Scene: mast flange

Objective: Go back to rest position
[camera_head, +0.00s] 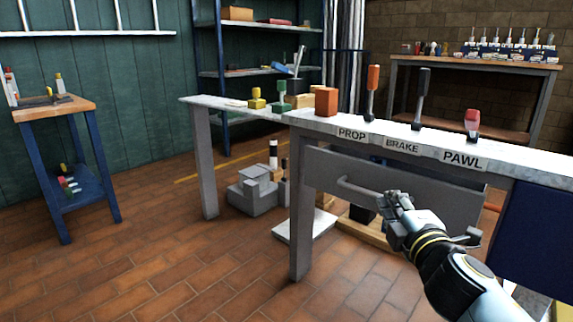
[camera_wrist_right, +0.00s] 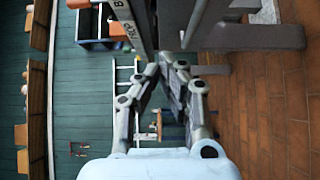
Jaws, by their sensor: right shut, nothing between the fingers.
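My right gripper (camera_head: 396,203) is in the lower right of the head view, in front of the workbench drawer (camera_head: 385,188). Its fingers are shut with nothing between them. In the right wrist view the two fingers of this gripper (camera_wrist_right: 165,68) come together near the middle, close to the bench's edge. My left gripper is in neither view.
A grey block (camera_head: 252,197) stands on the floor. A small side table (camera_head: 75,107) is at left. Floor at front left is clear.

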